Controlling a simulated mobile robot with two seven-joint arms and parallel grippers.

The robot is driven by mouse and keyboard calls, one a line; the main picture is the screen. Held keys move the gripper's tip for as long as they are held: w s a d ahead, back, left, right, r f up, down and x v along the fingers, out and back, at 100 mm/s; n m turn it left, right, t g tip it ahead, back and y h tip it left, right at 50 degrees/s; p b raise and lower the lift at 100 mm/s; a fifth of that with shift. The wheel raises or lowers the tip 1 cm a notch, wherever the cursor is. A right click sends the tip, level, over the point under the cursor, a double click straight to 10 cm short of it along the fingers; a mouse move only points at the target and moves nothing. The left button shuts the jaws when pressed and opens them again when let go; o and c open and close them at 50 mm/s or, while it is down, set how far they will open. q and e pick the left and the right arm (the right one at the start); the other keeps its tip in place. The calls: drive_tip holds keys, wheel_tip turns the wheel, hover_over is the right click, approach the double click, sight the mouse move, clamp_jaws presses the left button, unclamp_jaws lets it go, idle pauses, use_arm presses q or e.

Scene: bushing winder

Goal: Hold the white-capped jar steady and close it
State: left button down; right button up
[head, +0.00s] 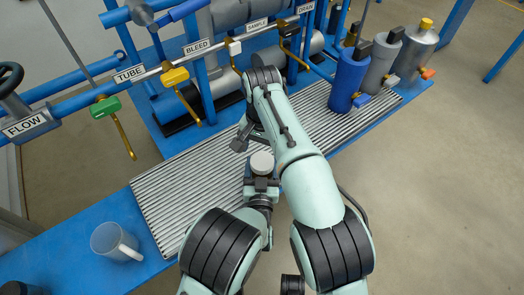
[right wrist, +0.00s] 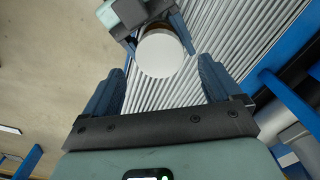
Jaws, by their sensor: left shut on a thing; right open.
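The white-capped jar (head: 262,162) stands over the ribbed mat in the middle of the head view; mostly its round white cap shows. My left gripper (head: 262,182) is shut on the jar from the near side. My right gripper (head: 243,140) reaches over from the far side, just up and left of the cap, and is partly hidden by its own arm. In the right wrist view the white cap (right wrist: 160,54) lies ahead of my open right fingers (right wrist: 160,84), roughly centred between them. Blue fingers of my left gripper show beside the jar there. The jar's body is mostly hidden.
The ribbed mat (head: 165,200) lies on a blue bench (head: 60,255). A grey mug (head: 114,241) stands at the lower left. A pipe rack with labelled valves, including a green handle (head: 105,107), runs along the back. Blue and grey canisters (head: 348,78) stand at the right.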

sight(262, 160)
drive_tip(key=shift+c, duration=0.2)
drive_tip(key=n, duration=0.2)
drive_tip(key=r+n, duration=0.1)
drive_tip(key=n, duration=0.3)
drive_tip(key=shift+r, duration=0.4)
drive_tip(key=n, duration=0.2)
drive_tip(key=r+n, duration=0.1)
drive_tip(key=n, duration=0.2)
drive_tip(key=shift+r+n, duration=0.3)
drive_tip(key=shift+n, duration=0.1)
drive_tip(key=shift+f, duration=4)
drive_tip(key=c, duration=1.1)
